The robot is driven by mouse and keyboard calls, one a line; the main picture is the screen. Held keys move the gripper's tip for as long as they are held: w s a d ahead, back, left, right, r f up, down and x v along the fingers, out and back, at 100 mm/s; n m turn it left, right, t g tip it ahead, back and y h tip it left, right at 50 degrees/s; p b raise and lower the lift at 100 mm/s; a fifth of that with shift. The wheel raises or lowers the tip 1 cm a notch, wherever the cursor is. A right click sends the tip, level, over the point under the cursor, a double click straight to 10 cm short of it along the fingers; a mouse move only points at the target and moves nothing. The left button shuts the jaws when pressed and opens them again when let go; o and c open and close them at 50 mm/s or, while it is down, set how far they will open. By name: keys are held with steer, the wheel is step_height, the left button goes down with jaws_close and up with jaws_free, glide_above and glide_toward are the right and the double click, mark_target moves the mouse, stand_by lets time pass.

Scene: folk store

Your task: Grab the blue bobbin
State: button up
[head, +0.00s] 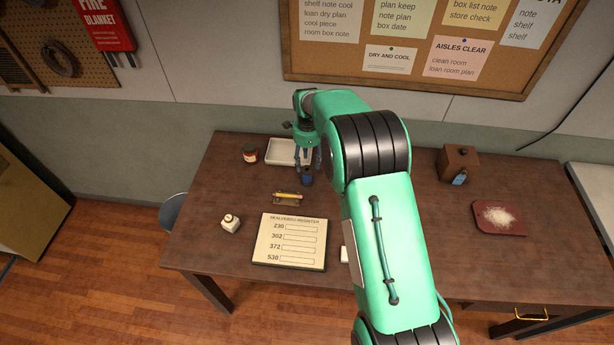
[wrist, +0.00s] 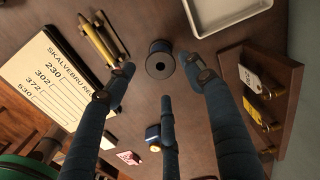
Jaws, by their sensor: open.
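The blue bobbin (wrist: 160,60) stands upright on the brown table in the wrist view, its dark round top with a centre hole facing me. My gripper (wrist: 162,80) is open, with its three blue-grey fingers spread. One fingertip is to the left of the bobbin, one to the right and one below it in the picture. I see no clear contact, and nothing is held. In the head view my gripper (head: 308,165) points down over the table beside the white tray; the bobbin is hard to separate from the fingers there.
A pencil on a holder (wrist: 102,40) and a register sheet (wrist: 48,75) lie close to the left in the wrist view. The white tray (head: 280,152) and a wooden rack with tagged keys (wrist: 235,58) are also near. A small blue object (wrist: 153,133) stands beyond one finger.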

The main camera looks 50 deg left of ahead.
mark_target(307, 176)
steer(key=shift+f, duration=0.3)
steer(key=shift+f, duration=0.1)
steer(key=shift+a+f+p, duration=0.1)
steer(key=shift+f+p, duration=0.25)
steer(key=shift+f, duration=2.1)
steer(key=shift+c, duration=0.2)
steer(key=c, duration=1.1)
